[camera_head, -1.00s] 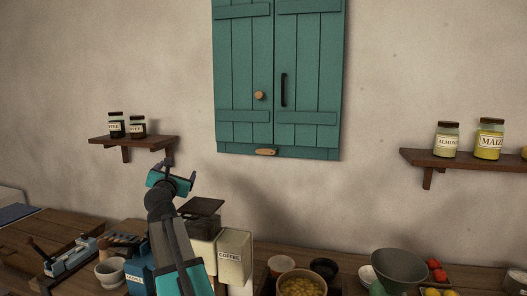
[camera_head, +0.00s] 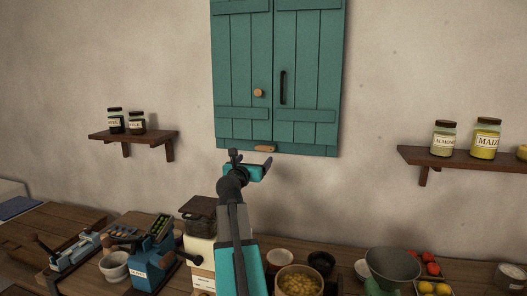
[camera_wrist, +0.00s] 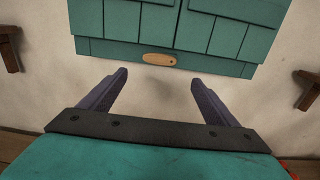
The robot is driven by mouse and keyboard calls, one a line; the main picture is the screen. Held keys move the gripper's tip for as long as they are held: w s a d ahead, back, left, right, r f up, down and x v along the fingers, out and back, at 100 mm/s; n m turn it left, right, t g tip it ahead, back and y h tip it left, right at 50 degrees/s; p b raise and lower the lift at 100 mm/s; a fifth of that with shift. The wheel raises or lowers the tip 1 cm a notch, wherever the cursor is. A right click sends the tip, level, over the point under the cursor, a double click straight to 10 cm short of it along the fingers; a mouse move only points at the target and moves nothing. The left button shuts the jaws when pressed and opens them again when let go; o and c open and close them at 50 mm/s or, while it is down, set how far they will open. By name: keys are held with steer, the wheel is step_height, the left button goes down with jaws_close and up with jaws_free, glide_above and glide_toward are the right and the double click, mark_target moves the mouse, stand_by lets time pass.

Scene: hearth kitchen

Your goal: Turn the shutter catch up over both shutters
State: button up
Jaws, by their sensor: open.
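The teal shutters (camera_head: 245,60) are closed on the wall, with a round wooden knob on the left one and a dark upright handle on the right one. The small wooden shutter catch (camera_head: 264,148) lies roughly level at their bottom edge, near the seam. It also shows in the wrist view (camera_wrist: 158,60), lying nearly flat with a small pin mark near its left part. My gripper (camera_head: 252,160) is just below the catch and apart from it. In the wrist view my gripper (camera_wrist: 158,82) is open and empty, its two fingers on either side below the catch.
Wall shelves with jars stand left (camera_head: 134,136) and right (camera_head: 450,160) of the shutters. Below, the wooden counter (camera_head: 330,262) holds a coffee tin, a bowl (camera_head: 298,281), a green-based scale pan (camera_head: 393,266) and other kitchenware. The wall around the catch is clear.

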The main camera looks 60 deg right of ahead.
steer(key=shift+d, duration=0.1)
steer(key=p, duration=0.2)
glide_toward(264, 149)
steer(key=shift+d, duration=1)
steer(key=shift+w+p+x, duration=0.15)
steer(key=shift+p+x, duration=0.2)
steer(key=shift+x, duration=1.2)
steer(key=shift+w+p+x, duration=0.1)
steer(key=shift+p+x, duration=0.2)
steer(key=shift+x, duration=1.3)
steer(key=shift+a, duration=0.1)
steer(key=c, duration=1.5)
